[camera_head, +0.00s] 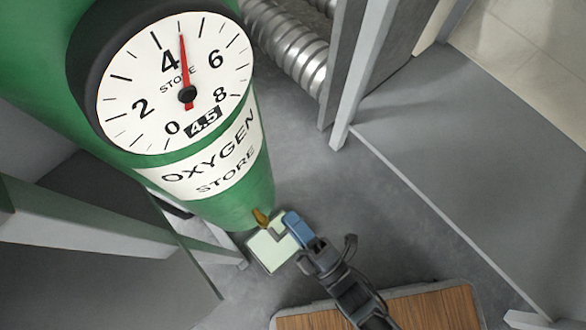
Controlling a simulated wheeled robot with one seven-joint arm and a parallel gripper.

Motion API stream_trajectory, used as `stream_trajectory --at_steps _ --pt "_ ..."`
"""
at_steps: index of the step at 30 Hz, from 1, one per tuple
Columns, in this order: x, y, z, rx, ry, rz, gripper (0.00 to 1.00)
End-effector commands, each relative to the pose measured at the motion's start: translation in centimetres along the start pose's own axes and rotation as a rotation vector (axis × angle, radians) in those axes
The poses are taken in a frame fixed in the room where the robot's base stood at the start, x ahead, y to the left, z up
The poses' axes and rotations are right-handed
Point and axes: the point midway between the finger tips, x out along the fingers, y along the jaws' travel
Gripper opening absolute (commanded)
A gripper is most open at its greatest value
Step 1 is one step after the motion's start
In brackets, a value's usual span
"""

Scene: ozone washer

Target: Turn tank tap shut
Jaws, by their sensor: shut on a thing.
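A green oxygen store tank (235,210) fills the upper left. Near its lower end is a small brass fitting (261,217). Just right of it is a blue tap handle (297,227), above a pale green plate (268,250). My gripper (312,243) reaches up from the lower right and is shut on the blue handle. The fingers hide part of the handle, and how it joins the fitting cannot be made out. The tank's round gauge (140,100) has a red needle between 4 and 6, and its small display reads 4.5.
A ribbed silver hose (285,45) runs down behind the tank. A grey post (365,75) stands right of it. A wooden-topped surface (440,308) lies at the bottom, by my arm. Pale beams (80,235) cross at left. Grey floor (400,215) is clear at right.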

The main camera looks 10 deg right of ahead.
Motion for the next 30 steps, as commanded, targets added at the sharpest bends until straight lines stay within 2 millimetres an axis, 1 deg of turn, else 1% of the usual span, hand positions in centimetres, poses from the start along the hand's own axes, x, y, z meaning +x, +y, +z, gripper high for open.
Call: stream_trajectory --at_steps 3,10,26,27,30 --pt "0.02 0.23 -0.04 -0.061 0.012 -0.001 0.00" --pt "0.08 0.56 -0.07 -0.134 0.027 -0.001 0.00" --pt "0.11 0.67 -0.10 -0.156 0.032 -0.001 0.00" --pt "0.11 0.67 -0.10 -0.156 0.032 -0.001 0.26" --pt "0.12 0.67 -0.09 -0.155 0.032 -0.001 0.35"
